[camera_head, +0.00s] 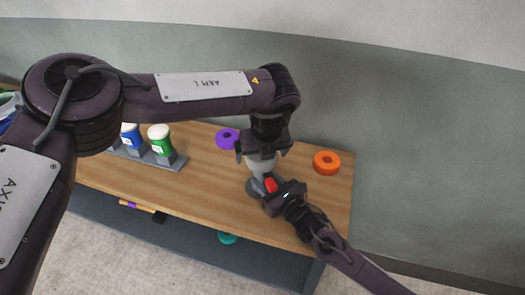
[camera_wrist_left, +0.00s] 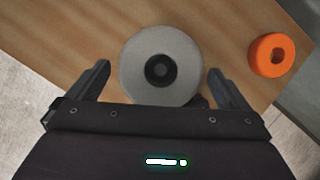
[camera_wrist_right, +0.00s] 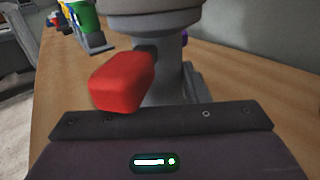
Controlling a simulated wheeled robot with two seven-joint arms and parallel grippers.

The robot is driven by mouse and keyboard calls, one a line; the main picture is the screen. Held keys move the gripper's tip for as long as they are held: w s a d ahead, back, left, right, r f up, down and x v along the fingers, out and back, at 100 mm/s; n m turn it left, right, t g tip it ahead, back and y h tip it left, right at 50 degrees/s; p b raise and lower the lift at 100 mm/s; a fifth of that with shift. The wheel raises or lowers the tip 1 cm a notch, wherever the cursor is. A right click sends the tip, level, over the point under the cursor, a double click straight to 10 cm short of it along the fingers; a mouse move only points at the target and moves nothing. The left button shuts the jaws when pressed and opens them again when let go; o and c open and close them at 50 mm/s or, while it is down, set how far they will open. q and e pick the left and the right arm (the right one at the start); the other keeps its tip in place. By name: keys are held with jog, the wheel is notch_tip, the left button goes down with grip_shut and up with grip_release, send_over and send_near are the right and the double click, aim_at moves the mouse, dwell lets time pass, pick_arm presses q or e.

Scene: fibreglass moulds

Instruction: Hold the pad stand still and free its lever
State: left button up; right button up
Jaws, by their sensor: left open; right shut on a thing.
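The pad stand (camera_head: 262,167) is a pale grey post with a round top, upright near the right end of the bench. From above, in the left wrist view, its top is a grey disc (camera_wrist_left: 135,75) with a dark centre. A red lever (camera_wrist_right: 122,80) sticks out from the post (camera_wrist_right: 160,85); it also shows in the head view (camera_head: 270,185). My left gripper (camera_head: 264,150) is open above the stand, its fingers on either side of the disc and apart from it.
An orange ring (camera_head: 326,162) lies right of the stand, near the wooden bench's (camera_head: 215,195) right end. A purple ring (camera_head: 227,138) lies behind left. A grey rack (camera_head: 165,162) with green and blue pots stands further left. A wall rises behind the bench.

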pick_arm(q)
jog(key=shift+c, duration=0.3)
jog(key=c, duration=1)
pick_arm(e)
jog(key=o, duration=1.4)
jog(key=shift+c, duration=0.2)
